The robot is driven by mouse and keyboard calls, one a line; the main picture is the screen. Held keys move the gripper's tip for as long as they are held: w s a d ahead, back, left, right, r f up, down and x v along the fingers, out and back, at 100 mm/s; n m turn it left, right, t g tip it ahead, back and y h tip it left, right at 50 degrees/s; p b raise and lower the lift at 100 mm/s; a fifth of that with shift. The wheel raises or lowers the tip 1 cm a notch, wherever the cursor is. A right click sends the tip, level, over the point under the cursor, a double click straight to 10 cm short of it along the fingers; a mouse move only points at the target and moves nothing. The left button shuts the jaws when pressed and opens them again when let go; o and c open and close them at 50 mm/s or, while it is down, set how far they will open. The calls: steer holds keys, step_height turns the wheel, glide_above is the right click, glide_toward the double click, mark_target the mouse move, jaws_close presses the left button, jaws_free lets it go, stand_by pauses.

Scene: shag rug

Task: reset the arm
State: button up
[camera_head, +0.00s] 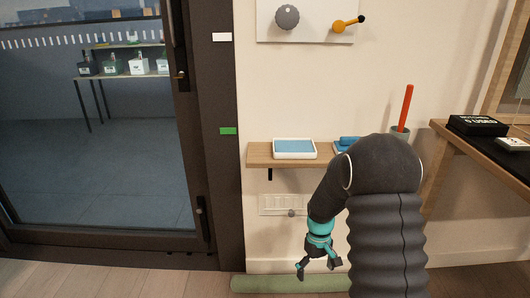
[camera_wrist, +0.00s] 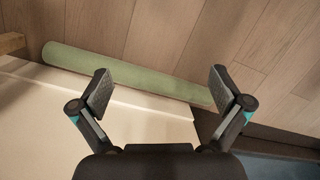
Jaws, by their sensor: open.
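My gripper (camera_head: 318,267) hangs low at the end of my dark arm, in front of the cream wall and just above a green roll on the floor. In the wrist view my gripper (camera_wrist: 160,92) has its two fingers spread wide with nothing between them. The green roll (camera_wrist: 130,72) lies beyond the fingertips there, along the foot of the wall. It also shows in the head view (camera_head: 265,284), partly hidden behind my arm.
A wooden shelf (camera_head: 262,155) on the wall holds a white and blue tray (camera_head: 294,148). A table (camera_head: 470,145) stands at the right, with a black box (camera_head: 477,125). A glass door (camera_head: 100,190) is at the left. Bare wood floor (camera_head: 120,280) lies in front.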

steer(key=s+r+m+t+p, duration=0.2)
steer(key=s+r, duration=0.9)
steer(key=r, duration=0.3)
steer(key=s+r+m+t+p, duration=0.1)
steer(key=s+r+m+t, duration=0.1)
steer(key=s+r, duration=0.9)
step_height(320, 180, up, 4)
steer(key=shift+s+f+m+t+p, duration=0.15)
steer(key=shift+f+m+t+p, duration=0.15)
steer(key=shift+t, duration=0.4)
steer(key=r, duration=0.1)
steer(key=s+r+t, duration=0.1)
steer(key=r, duration=0.1)
steer(key=s+r+t+p, duration=0.1)
steer(key=r, duration=0.1)
steer(key=shift+s+r, duration=0.2)
steer(key=shift+r, duration=0.05)
steer(key=shift+c, duration=0.2)
